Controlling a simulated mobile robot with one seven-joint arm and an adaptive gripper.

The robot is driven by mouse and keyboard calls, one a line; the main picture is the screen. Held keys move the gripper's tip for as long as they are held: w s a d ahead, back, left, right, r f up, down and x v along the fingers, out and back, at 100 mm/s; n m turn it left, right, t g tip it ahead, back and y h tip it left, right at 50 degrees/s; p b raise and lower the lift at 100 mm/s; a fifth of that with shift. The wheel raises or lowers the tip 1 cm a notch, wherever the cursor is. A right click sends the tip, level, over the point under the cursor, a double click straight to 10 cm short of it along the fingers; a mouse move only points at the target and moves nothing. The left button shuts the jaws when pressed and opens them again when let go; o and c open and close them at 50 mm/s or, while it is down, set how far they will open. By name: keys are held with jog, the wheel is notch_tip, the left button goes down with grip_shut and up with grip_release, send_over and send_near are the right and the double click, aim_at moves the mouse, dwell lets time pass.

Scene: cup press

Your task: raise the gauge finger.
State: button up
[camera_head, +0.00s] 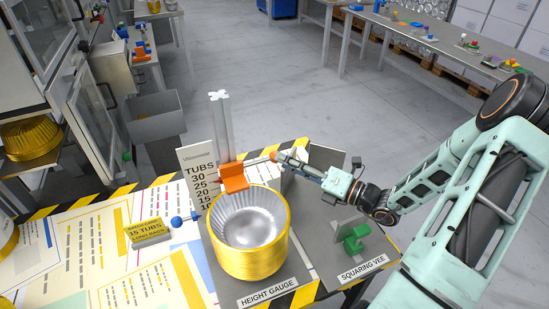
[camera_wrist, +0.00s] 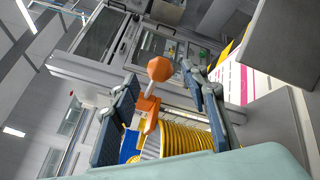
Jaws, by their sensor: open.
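The orange gauge finger (camera_head: 234,178) sits on an upright grey post (camera_head: 221,125) behind the stack of gold tubs (camera_head: 250,262). It overlaps the stack's back rim; I cannot tell if it touches. An orange knob sticks out from the finger towards my gripper (camera_head: 279,160). In the wrist view the knob (camera_wrist: 159,68) shows between the two dark fingers of my gripper (camera_wrist: 161,76), with a gap on both sides. The finger block (camera_wrist: 147,106) and the ribbed gold stack (camera_wrist: 185,138) lie beyond. My gripper is open and holds nothing.
A scale plate marked TUBS (camera_head: 198,168) stands left of the post. A green squaring vee (camera_head: 355,238) stands right of the stack, below my wrist. A yellow batch card block (camera_head: 148,231) and a blue knob (camera_head: 177,221) lie to the left. Open air surrounds the post top.

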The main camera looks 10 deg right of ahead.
jog(key=shift+x, duration=2.35)
jog(key=shift+c, duration=0.2)
grip_shut()
